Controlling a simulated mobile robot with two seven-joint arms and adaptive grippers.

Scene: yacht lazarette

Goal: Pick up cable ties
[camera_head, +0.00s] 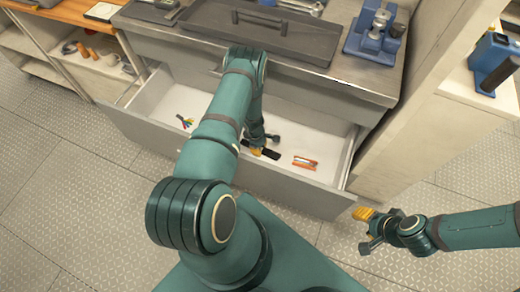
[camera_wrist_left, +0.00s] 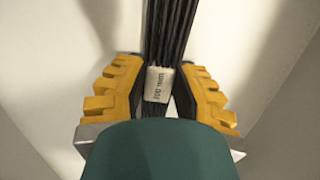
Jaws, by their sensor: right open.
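The cable ties (camera_head: 269,153) are a black bundle lying in the open drawer, partly hidden by my left arm in the head view. In the left wrist view the bundle (camera_wrist_left: 171,30) runs up the picture and has a white printed label (camera_wrist_left: 158,84). My left gripper (camera_head: 258,148) is low in the drawer at the bundle. Its yellow fingers (camera_wrist_left: 160,90) stand on either side of the bundle by the label. I cannot tell whether they press on it. My right gripper (camera_head: 366,228) is open and empty, outside the drawer at the right.
The drawer (camera_head: 310,188) also holds a small multicoloured item (camera_head: 185,122) at the left and an orange-and-grey tool (camera_head: 305,163) at the right. Above it is a bench with a dark tray (camera_head: 262,32) and a blue device (camera_head: 376,38). The floor in front is clear.

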